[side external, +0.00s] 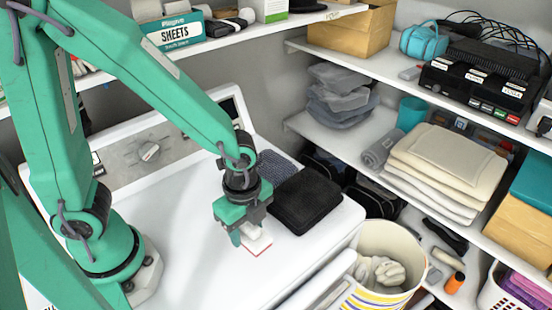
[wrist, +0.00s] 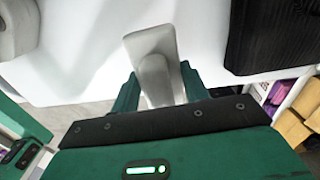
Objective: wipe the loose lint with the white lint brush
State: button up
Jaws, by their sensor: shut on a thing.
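My gripper (side external: 243,226) is over the white top of the washing machine (side external: 185,215), left of a folded black cloth. It is shut on the handle of the white lint brush (side external: 258,243), which shows below the fingers with a thin red edge at its bottom. In the wrist view the handle of the brush (wrist: 153,83) lies between the two green fingers, and its wider pale head (wrist: 150,42) points away from the gripper. The brush is at or close above the machine top; I cannot tell if it touches. I cannot make out any loose lint.
The folded black cloth (side external: 306,198) lies close right of the gripper. The control panel (side external: 140,150) rises behind. A striped bin (side external: 385,250) stands off the right edge, beside shelves with folded towels (side external: 440,170). The machine top left of the gripper is clear.

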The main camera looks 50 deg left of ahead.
jog(key=shift+r, duration=1.45)
